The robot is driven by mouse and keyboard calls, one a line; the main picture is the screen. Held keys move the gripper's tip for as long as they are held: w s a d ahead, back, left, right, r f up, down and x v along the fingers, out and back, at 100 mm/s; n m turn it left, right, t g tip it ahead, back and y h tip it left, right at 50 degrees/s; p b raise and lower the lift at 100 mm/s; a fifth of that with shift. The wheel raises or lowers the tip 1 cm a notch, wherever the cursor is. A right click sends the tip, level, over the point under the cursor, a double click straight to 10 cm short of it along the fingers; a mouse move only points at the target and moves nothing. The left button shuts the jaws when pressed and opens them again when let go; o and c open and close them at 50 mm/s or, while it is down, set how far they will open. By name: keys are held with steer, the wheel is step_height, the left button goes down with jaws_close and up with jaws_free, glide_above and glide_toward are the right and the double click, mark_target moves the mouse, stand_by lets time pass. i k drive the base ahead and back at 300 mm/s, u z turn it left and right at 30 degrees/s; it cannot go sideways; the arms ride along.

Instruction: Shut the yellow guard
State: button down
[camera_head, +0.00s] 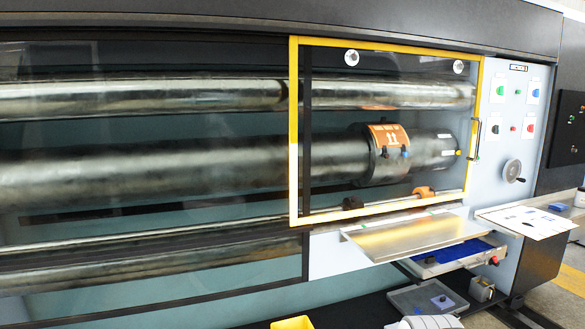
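The yellow guard (294,140) is a clear panel in a yellow frame on the front of the printing machine. It stands upright over the right part of the roller opening, its right edge beside the pale control panel (510,120). Its left edge lies just left of a dark upright post (306,120). A small dark handle (477,138) is on its right edge. Rollers and an orange plate (388,136) show through it. I cannot tell whether it is fully shut.
A metal shelf (415,236) juts out below the guard, with a blue-lined drawer (455,257) under it. A handwheel (512,170) and paper sheet (525,221) are at the right. A grey tray (428,299) and yellow bin (292,323) sit low in front.

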mark_target(294, 40)
steer(key=z, duration=0.05)
steer(key=i, duration=1)
steer(key=u, duration=0.05)
